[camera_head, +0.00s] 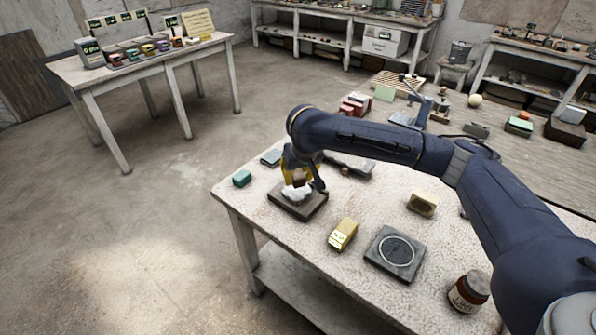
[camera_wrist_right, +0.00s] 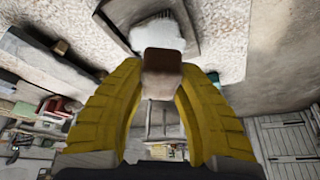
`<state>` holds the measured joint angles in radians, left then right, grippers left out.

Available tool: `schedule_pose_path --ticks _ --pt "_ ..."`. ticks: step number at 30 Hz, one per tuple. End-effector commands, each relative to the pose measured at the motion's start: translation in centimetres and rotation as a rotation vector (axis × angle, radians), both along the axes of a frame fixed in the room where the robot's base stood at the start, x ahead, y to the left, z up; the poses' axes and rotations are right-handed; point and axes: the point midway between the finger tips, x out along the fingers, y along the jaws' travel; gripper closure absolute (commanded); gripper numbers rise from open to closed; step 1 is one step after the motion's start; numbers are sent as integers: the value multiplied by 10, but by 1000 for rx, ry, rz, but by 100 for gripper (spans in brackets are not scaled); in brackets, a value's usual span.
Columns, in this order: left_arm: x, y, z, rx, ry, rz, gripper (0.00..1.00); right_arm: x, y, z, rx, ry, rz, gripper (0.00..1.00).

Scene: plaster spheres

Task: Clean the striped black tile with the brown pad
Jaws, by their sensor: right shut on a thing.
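My right gripper (camera_head: 300,172) is shut on a small brown pad (camera_head: 298,180). In the right wrist view the pad (camera_wrist_right: 163,72) sits between the yellow fingers. Just below it is a dark square tile (camera_head: 302,212) on the table, with a white foamy or powdery heap (camera_head: 297,192) on it. The pad overlaps the heap in both views; I cannot tell whether they touch. The heap and gripper hide much of the tile; any stripes are unclear. A second dark tile (camera_head: 377,255) carries a pale ring and lies farther right. My left gripper is not in view.
Near the tiles lie a yellow block (camera_head: 343,234), a green block (camera_head: 242,178), a tan sponge-like block (camera_head: 422,204) and a labelled jar (camera_head: 469,291). A grey piece (camera_head: 271,157) lies behind the green block. The table's left edge is close to the heaped tile.

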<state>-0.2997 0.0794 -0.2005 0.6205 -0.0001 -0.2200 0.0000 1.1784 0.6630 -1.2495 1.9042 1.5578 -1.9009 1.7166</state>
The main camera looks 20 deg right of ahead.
Motion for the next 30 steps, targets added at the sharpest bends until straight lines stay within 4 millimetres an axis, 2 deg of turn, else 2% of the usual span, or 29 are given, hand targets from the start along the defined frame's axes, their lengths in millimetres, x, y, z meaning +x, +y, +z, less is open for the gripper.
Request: schedule_pose_path --ticks 10,30 --pt "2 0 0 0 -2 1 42 0 0 -25 0 1 -1 100" --pt "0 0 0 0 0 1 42 -1 0 -51 0 0 0 100"
